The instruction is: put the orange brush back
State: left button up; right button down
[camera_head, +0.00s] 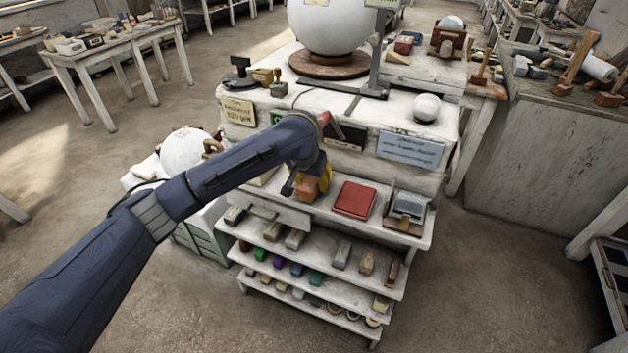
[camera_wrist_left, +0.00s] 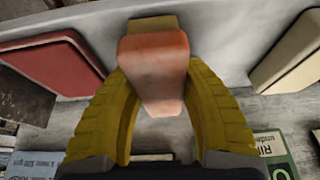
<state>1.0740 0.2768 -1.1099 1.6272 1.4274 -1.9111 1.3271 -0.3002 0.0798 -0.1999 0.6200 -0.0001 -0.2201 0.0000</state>
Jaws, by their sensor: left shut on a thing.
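My left gripper (camera_head: 307,176) reaches over the top shelf of the white shelf unit (camera_head: 268,210). Its yellow fingers are shut on the orange brush (camera_head: 308,190). In the left wrist view the brush (camera_wrist_left: 153,65) sits between the two curved fingers (camera_wrist_left: 156,80), with a tan part showing beyond its orange body. The brush is over the shelf board, between a red pad (camera_head: 355,200) and a cream block (camera_head: 264,177). I cannot tell whether it touches the board. My right gripper is out of view.
A dark framed tray (camera_head: 407,208) stands right of the red pad. Lower shelves hold several small blocks and coloured pieces (camera_head: 296,269). Above are sign cards (camera_head: 411,149), a small white sphere (camera_head: 427,107) and a large sphere (camera_head: 330,27) on a wooden disc.

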pick_arm(q)
jog(key=shift+w+f, duration=0.1)
jog(key=shift+w, duration=0.05)
jog(key=shift+f, duration=0.15)
jog(key=o, duration=1.2)
jog(key=shift+o, duration=0.2)
jog(key=shift+r, duration=0.25)
jog(key=v, duration=1.1)
jog(key=shift+s+r, duration=0.25)
jog(key=shift+r, duration=0.1)
jog(key=shift+a, duration=0.1)
